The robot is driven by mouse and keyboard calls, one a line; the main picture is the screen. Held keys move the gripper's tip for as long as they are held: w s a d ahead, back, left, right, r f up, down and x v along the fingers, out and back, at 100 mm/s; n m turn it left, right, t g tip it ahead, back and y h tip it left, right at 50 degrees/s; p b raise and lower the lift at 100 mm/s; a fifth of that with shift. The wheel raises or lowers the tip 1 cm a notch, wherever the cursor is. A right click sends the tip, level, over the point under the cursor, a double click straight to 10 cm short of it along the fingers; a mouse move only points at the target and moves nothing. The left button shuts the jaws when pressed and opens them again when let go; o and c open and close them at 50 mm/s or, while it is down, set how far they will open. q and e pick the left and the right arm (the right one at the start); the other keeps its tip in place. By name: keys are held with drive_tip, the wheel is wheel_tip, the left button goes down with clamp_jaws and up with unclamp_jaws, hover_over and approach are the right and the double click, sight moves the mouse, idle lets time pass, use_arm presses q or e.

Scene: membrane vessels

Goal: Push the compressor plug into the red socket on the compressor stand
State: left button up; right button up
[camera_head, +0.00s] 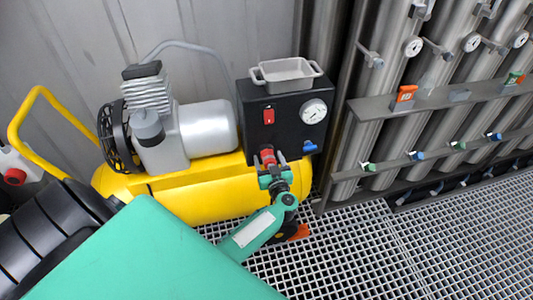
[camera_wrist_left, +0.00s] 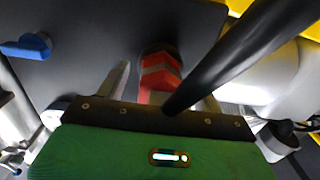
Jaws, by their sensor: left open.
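The black compressor stand (camera_head: 285,112) carries a red fitting (camera_head: 267,154) low on its front face. The fitting also shows in the left wrist view (camera_wrist_left: 160,76), red with a grey band across it. I cannot tell there which part is socket and which is plug. My left gripper (camera_head: 273,171) is at the fitting; in the wrist view its open fingers (camera_wrist_left: 165,86) stand on either side of it. I cannot tell whether they touch it. A thick black hose (camera_wrist_left: 235,55) crosses the wrist view close to the fitting. My right gripper is not in view.
The yellow compressor tank (camera_head: 190,193) is behind my left arm. The stand has a red switch (camera_head: 269,116), gauge (camera_head: 314,111), blue handle (camera_head: 309,147) and grey tray (camera_head: 285,74) on top. A rack with steel vessels (camera_head: 385,75) stands right. Grating floor (camera_head: 440,240) is clear.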

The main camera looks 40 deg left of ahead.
use_arm(q)
drive_tip(key=shift+p, duration=0.5)
idle(0.7)
drive_tip(key=shift+p, duration=0.45)
drive_tip(key=c, duration=1.3)
drive_tip(key=shift+s+d+p, duration=0.25)
drive_tip(key=shift+d+p, duration=0.05)
drive_tip(key=shift+s+d+r, duration=0.1)
drive_tip(key=shift+s+d, duration=0.2)
drive_tip(key=shift+p+v, duration=1.4)
drive_tip(key=shift+v, duration=0.8)
